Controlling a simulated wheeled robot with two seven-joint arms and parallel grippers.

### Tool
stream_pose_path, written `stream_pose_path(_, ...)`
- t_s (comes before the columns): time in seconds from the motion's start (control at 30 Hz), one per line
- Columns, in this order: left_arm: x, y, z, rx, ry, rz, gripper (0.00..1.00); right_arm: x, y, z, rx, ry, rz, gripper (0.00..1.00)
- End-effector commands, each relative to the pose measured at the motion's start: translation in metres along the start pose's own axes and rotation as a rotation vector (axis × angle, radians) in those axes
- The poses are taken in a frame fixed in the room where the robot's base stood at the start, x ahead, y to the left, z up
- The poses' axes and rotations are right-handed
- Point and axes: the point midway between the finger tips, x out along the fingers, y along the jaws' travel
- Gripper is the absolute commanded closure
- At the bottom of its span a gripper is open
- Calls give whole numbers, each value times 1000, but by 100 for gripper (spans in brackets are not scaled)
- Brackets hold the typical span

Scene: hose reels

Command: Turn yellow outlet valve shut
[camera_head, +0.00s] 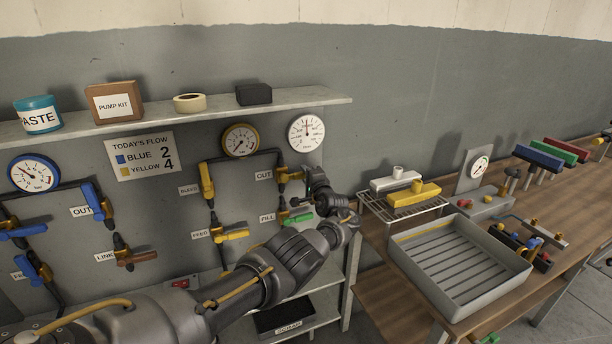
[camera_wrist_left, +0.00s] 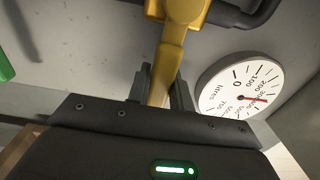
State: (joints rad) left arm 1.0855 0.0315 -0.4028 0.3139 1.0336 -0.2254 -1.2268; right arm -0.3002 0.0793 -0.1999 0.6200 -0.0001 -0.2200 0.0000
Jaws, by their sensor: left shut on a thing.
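The yellow outlet valve (camera_head: 284,176) sits on the dark pipe beside the OUT label, under the white round gauge. Its yellow lever (camera_wrist_left: 170,52) runs from the valve body down between the jaws in the left wrist view. My left gripper (camera_head: 308,178) comes to the valve from the right, and its jaws (camera_wrist_left: 162,84) are shut on the lever. The gripper partly hides the lever in the head view, so its exact angle is hard to tell there. My right gripper is not in view.
Close by are the yellow bleed lever (camera_head: 207,181), yellow feed lever (camera_head: 234,235) and green fill lever (camera_head: 299,218). A shelf (camera_head: 320,97) runs above. The white gauge (camera_head: 306,133) is near the gripper. A grey tray (camera_head: 409,275) lies on the bench at right.

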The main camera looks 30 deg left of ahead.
Motion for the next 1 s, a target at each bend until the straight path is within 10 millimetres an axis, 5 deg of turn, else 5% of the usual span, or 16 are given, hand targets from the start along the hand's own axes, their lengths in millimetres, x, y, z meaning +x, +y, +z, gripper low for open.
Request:
stream_pose_path(0.17, -1, 3, 0, 5, -1, 5, 100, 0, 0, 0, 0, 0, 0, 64)
stream_pose_path(0.2, -1, 3, 0, 5, -1, 5, 77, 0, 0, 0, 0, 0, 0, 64)
stream_pose_path(0.37, -1, 2, 0, 3, 0, 4, 56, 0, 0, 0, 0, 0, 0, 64)
stream_pose_path(0.73, -5, -1, -1, 2, 1, 2, 56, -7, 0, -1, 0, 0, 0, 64)
stream_pose_path(1.0, -45, -2, -1, 0, 4, 2, 56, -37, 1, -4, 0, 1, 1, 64)
